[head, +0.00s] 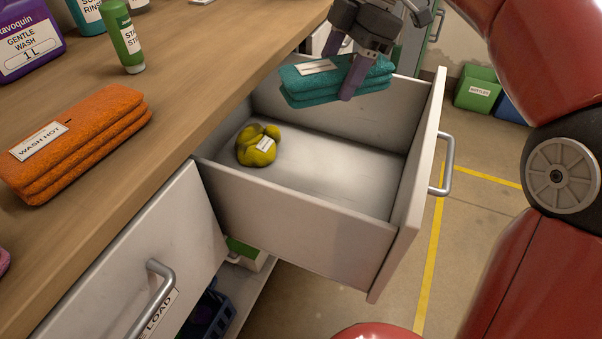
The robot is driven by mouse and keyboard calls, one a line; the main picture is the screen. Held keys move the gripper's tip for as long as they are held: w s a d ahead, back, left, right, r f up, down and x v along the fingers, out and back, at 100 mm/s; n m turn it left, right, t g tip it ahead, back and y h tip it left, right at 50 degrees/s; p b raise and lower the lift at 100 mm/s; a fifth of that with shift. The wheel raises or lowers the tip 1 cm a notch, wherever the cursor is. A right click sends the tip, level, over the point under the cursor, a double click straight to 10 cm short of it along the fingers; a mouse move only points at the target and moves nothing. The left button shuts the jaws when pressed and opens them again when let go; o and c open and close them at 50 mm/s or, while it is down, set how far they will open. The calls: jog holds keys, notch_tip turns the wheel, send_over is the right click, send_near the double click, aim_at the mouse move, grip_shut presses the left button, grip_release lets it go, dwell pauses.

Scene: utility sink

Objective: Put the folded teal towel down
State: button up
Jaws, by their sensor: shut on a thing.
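The folded teal towel (312,86) has a white label on top and is held above the open drawer (300,215), over its far part. My gripper (350,72) is shut on the towel, with one purple-grey finger in front of its near side. The towel looks clear of the drawer floor. A yellow crumpled cloth or glove-like item (256,147) with a small label lies in the drawer at the left. The rest of the drawer floor is bare.
A folded orange towel (75,140) labelled WASH HOT lies on the wooden counter (190,70). A green bottle (122,38) and a purple jug (27,40) stand behind it. The drawer's front panel with its handle (443,165) juts into the aisle. A green bin (477,90) stands on the floor.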

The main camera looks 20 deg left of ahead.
jog(key=b, duration=0.4)
send_over(320, 191)
jog(key=w+d, duration=0.1)
notch_tip(320, 191, down, 6)
notch_tip(320, 191, down, 19)
jog(key=b, duration=0.2)
jog(key=shift+d+b, duration=0.15)
jog(key=shift+b, duration=0.15)
jog(key=shift+f, duration=0.1)
jog(key=o, duration=1)
jog(key=p+v, duration=0.1)
jog(key=v, duration=0.6)
jog(key=shift+d+r, duration=0.1)
jog(key=shift+r, duration=0.25)
